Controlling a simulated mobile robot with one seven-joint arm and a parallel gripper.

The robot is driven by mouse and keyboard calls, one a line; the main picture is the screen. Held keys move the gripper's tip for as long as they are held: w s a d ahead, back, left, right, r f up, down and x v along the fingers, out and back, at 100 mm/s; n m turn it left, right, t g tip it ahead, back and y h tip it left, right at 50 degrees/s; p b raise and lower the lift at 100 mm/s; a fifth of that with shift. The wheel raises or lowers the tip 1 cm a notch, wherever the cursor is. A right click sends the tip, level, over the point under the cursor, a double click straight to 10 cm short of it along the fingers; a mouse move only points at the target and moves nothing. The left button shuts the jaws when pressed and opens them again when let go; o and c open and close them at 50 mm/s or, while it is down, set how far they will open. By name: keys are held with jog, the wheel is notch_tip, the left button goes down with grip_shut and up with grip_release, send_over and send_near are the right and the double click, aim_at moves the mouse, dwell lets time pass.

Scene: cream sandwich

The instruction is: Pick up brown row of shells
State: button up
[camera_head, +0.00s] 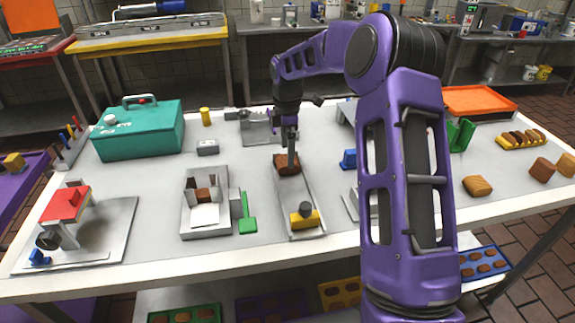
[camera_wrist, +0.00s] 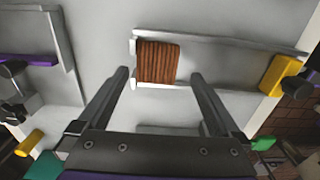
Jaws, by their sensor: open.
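The brown row of shells (camera_wrist: 157,62) shows in the wrist view as a ribbed brown block at the far end of a grey channel tray (camera_wrist: 225,43). In the head view it is the brown piece (camera_head: 284,168) at the back end of the tray (camera_head: 308,190), partly hidden by my gripper. My gripper (camera_wrist: 160,75) is open and empty, pointing down over that end of the tray.
A yellow block with a dark knob (camera_head: 305,217) sits at the tray's near end. A teal box (camera_head: 140,130) is farther left. A yellow holder with brown pieces (camera_head: 522,140) lies far right.

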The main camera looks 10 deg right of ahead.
jog(key=f, duration=0.4)
jog(key=shift+w+f, duration=0.2)
jog(key=shift+f, duration=0.05)
jog(key=shift+r, duration=0.1)
jog(key=c, duration=1.3)
